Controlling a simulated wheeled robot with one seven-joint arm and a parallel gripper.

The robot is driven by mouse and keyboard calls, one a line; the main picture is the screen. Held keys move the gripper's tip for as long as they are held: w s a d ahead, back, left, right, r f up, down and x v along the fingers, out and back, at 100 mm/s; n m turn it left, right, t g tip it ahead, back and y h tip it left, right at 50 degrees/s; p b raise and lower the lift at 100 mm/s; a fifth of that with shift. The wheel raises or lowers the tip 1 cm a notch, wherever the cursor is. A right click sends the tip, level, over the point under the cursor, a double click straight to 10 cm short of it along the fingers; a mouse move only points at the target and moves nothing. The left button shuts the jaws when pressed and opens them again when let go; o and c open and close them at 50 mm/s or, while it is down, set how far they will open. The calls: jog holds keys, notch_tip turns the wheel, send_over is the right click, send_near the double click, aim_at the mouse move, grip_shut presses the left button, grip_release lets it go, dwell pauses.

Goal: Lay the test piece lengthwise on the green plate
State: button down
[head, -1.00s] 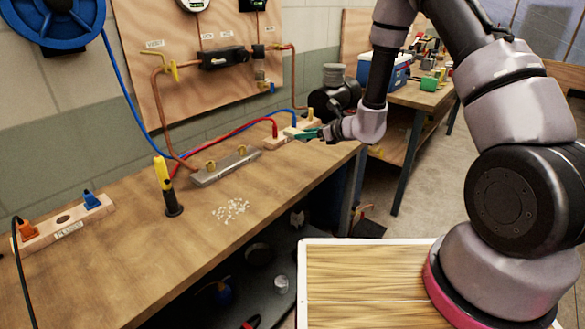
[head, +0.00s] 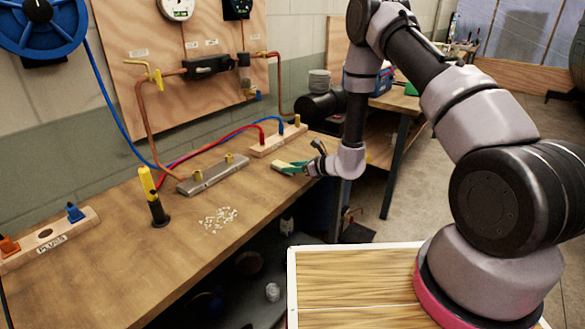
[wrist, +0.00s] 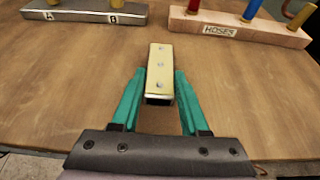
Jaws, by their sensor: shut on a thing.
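The test piece is a flat, cream-yellow bar (wrist: 159,62) with several small dots along its top. My gripper (wrist: 160,82) is shut on its near end, with one teal finger on each side, and the bar points away from the wrist. In the head view my gripper (head: 290,168) is over the far right part of the bench, near its front edge. The bar is a small pale shape at the fingertips there. I cannot tell whether it touches the bench. I cannot make out a green plate in either view.
A grey block (head: 212,175) with yellow pegs, marked A and B, lies left of my gripper. A wooden rail (wrist: 240,28) labelled HOSES, with red and blue hoses, lies beyond it. A yellow-black tool (head: 154,198) stands nearer. White bits (head: 218,219) lie on the bench (head: 110,235).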

jog(key=shift+f, duration=0.1)
jog(key=shift+c, duration=2.1)
grip_release()
